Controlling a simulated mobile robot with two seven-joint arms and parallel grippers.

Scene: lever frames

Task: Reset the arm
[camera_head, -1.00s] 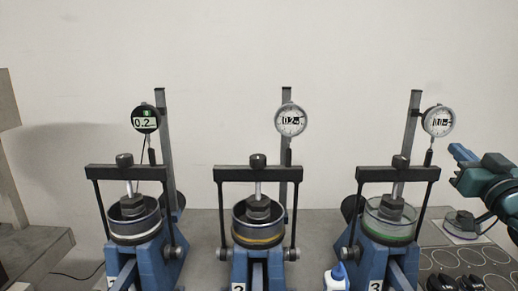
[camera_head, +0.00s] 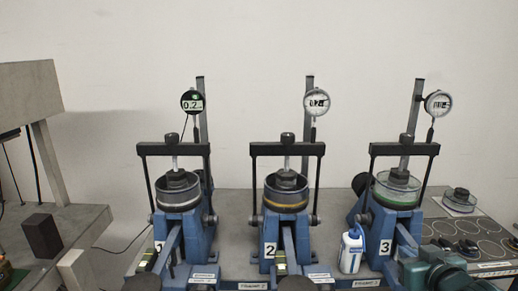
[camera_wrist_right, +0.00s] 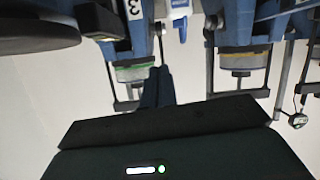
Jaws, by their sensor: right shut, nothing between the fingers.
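My right gripper (camera_head: 412,272) is at the lower right of the head view, in front of lever frame 3 (camera_head: 385,244). Its fingers (camera_wrist_right: 158,85) also show in the wrist view, closed together with nothing between them. Three blue lever frames stand in a row: frame 1 (camera_head: 195,242), frame 2 (camera_head: 293,237) and frame 3. Each carries a round cell under a black crossbar and a dial gauge on a post. The wrist view shows frames upside down. My left gripper is not visible.
A white bottle with a blue top (camera_head: 351,252) stands between frames 2 and 3. A dark tray with round outlines (camera_head: 490,243) lies at right, near a round weight (camera_head: 459,195). A grey bench (camera_head: 85,220) with a dark block (camera_head: 42,236) is at left.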

